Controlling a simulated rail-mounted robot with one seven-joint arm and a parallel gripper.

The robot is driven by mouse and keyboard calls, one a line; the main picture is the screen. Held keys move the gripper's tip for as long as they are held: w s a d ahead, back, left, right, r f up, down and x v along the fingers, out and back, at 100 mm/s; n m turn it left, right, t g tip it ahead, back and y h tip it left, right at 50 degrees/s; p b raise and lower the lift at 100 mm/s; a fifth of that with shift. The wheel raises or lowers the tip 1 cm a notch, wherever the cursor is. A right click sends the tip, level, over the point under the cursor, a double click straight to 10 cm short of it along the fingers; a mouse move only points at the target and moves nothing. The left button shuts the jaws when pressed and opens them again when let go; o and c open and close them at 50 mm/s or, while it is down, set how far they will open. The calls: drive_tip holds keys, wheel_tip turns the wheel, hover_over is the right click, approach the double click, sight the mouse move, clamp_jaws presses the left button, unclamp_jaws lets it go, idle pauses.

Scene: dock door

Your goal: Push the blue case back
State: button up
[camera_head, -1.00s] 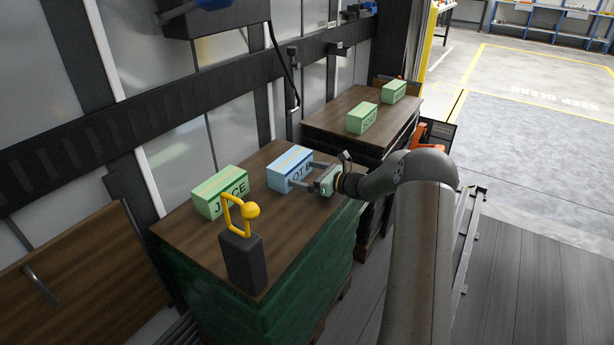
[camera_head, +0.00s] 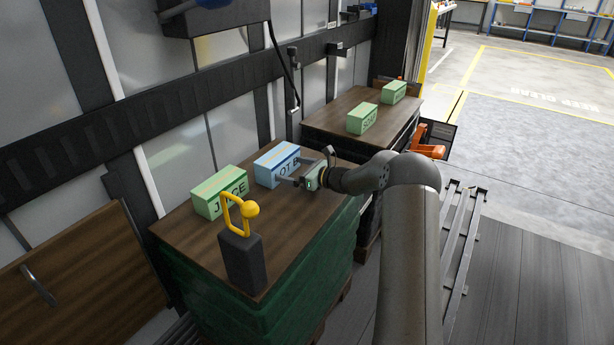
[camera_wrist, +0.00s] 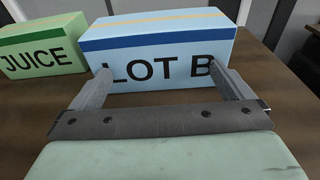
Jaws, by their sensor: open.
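The blue case (camera_head: 277,165), marked LOT B, stands upright near the back edge of the brown pallet top (camera_head: 215,240). It also fills much of the wrist view (camera_wrist: 155,50). My gripper (camera_head: 289,171) is open, with its two fingers spread and pointing at the case's lettered front face. In the wrist view my fingertips (camera_wrist: 160,75) overlap that face near its two ends and appear to be at or very close to it. The case is in front of the fingers, not between them. Its back is hidden.
A green JUICE case (camera_head: 220,192) stands left of the blue case. A black block with a yellow handle (camera_head: 241,255) stands at the front corner. Two green cases (camera_head: 362,118) sit on the farther pallet. A dark rail and wall panels run behind.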

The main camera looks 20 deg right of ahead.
sight(287, 166)
drive_tip(key=shift+r+b+x, duration=0.15)
drive_tip(key=shift+r+x, duration=0.05)
drive_tip(key=shift+x, duration=1.2)
drive_tip(key=shift+r+b+x, duration=0.15)
drive_tip(key=shift+r+x, duration=0.1)
drive_tip(key=shift+x, duration=1.1)
drive_tip(key=shift+f+v, duration=0.2)
drive_tip(key=shift+v, duration=0.95)
drive_tip(key=shift+f+v, duration=0.15)
drive_tip(key=shift+v, duration=1.05)
drive_tip(key=shift+f+v, duration=0.2)
drive_tip(key=shift+v, duration=0.95)
drive_tip(key=shift+d, duration=0.1)
